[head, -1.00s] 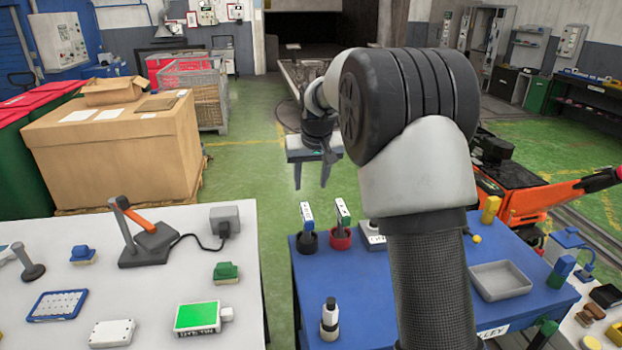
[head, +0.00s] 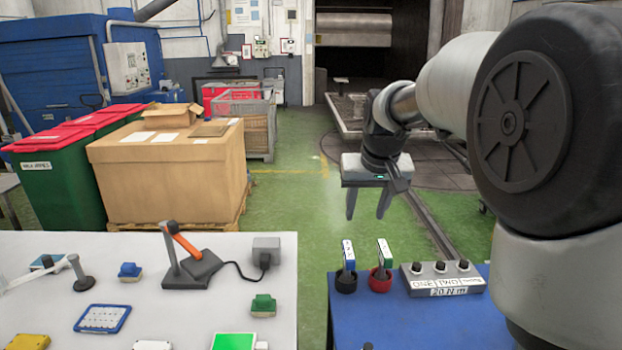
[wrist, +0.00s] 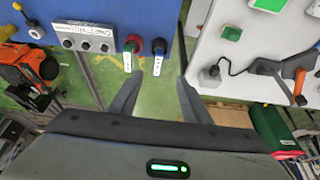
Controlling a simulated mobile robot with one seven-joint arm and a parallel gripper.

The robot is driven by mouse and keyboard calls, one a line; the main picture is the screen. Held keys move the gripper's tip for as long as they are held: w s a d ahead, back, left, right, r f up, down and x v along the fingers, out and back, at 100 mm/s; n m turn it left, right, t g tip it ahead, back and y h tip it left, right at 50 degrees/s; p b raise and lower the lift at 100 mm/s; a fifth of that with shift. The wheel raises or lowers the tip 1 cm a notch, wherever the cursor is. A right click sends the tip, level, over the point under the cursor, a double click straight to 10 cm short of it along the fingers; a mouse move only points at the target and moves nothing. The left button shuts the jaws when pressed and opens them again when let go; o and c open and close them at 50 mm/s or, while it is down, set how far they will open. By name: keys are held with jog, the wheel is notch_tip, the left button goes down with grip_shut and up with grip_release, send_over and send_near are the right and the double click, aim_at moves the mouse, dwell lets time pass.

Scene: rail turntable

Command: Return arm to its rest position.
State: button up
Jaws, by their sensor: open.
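My gripper (head: 368,202) hangs fingers down in the head view, at the end of my raised, bent arm. It is beyond the far edge of the blue table (head: 395,325), with green floor behind it. In the wrist view my gripper (wrist: 155,98) has its two fingers spread apart with nothing between them. Two tagged holders stand near the blue table's far edge, one with a black base (head: 346,280) and one with a red base (head: 381,280). The gripper is apart from both.
A white table (head: 150,300) at left holds a grey device with an orange lever (head: 183,243) and several small blocks. A grey box with three knobs (head: 442,279) sits on the blue table. A large cardboard box (head: 165,180) and green bins (head: 62,185) stand behind. Green floor is open between.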

jog(key=s+r+p, duration=0.1)
jog(key=s+r, duration=0.2)
jog(key=s, duration=0.5)
jog(key=s+r+p, duration=0.1)
jog(key=s+r, duration=0.2)
jog(key=s, duration=0.5)
jog(key=s+f+p, duration=0.1)
jog(key=s+f, duration=0.2)
jog(key=s, duration=1.1)
jog(key=shift+t, duration=0.4)
jog(key=c, duration=0.3)
jog(key=shift+a, duration=0.1)
